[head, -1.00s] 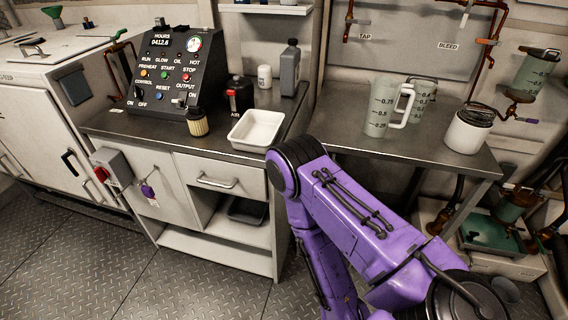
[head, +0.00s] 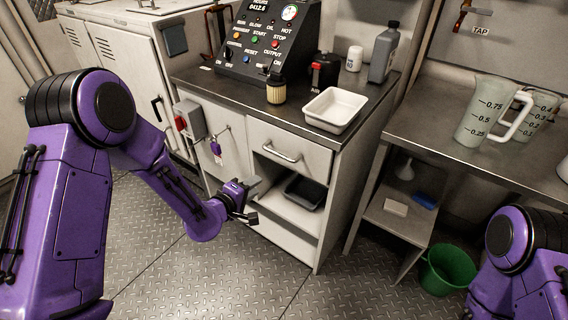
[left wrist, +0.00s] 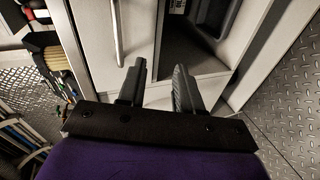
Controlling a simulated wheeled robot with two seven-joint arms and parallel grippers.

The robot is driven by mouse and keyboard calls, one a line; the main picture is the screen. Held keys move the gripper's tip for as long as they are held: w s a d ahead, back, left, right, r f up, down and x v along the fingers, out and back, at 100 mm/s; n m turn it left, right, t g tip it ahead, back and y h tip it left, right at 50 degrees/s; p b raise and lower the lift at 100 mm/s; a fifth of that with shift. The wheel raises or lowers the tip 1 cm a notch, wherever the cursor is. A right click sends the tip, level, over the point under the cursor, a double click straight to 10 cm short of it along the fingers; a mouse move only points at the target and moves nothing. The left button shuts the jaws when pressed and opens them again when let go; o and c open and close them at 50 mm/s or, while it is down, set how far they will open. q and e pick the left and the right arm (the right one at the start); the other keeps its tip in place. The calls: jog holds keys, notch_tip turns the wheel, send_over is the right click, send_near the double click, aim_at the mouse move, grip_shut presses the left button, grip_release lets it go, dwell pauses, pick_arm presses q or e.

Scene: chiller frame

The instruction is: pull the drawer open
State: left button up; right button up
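The drawer (head: 312,158) is a pale grey front under the steel counter, with a bar handle (head: 281,153). It looks shut, flush with the cabinet. In the left wrist view the handle (left wrist: 117,32) runs up and down at the upper left, ahead of and to the left of the fingers. My left gripper (head: 246,196) is below and left of the handle, apart from it, in front of the cabinet. In the left wrist view its two dark fingers (left wrist: 160,80) are spread with nothing between them. My right arm shows at the lower right; its gripper is out of view.
A dark tray (head: 305,192) lies on the open shelf below the drawer. A red switch box (head: 189,120) and a purple-tagged key stick out left of the drawer. A white tray (head: 335,108) stands on the counter. A green bucket (head: 447,270) is at right. The floor in front is clear.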

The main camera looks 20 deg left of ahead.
pick_arm(q)
jog(key=t+h, duration=0.1)
jog(key=h, duration=0.1)
send_near(279, 153)
jog(key=x, duration=1)
jog(key=shift+f, duration=0.35)
jog(key=shift+c, duration=0.3)
grip_shut()
